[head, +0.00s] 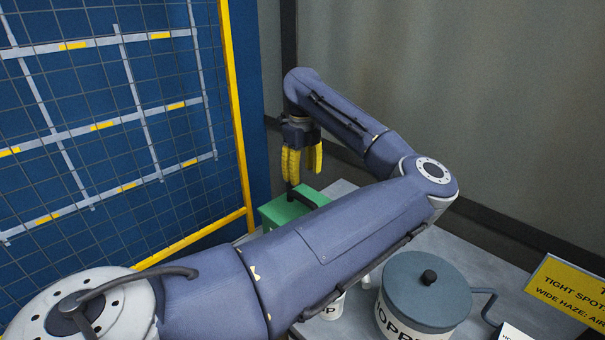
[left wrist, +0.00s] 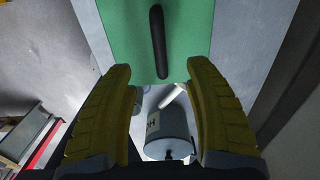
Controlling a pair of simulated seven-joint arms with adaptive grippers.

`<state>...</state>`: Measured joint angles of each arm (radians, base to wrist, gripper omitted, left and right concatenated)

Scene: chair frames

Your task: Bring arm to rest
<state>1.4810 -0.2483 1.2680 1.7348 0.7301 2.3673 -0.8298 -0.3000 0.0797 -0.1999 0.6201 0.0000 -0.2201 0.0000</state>
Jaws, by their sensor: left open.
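My left arm reaches across the head view from the lower left. My left gripper (head: 302,163) has yellow fingers that point down, above a green box (head: 275,212) on the grey table. In the left wrist view the gripper's fingers (left wrist: 163,95) are spread apart with nothing between them. The green box (left wrist: 120,35) with its black handle (left wrist: 158,42) lies beyond the fingertips, apart from them. My arm hides part of the table and of the box's front in the head view. My right gripper is not in view.
A grey-lidded pot (head: 425,290) stands on the table (head: 470,262) at right, beside a yellow sign (head: 572,288). A small white cup (head: 332,306) is partly behind my arm. A mesh panel with a yellow frame (head: 238,120) stands at left. A grey wall is behind.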

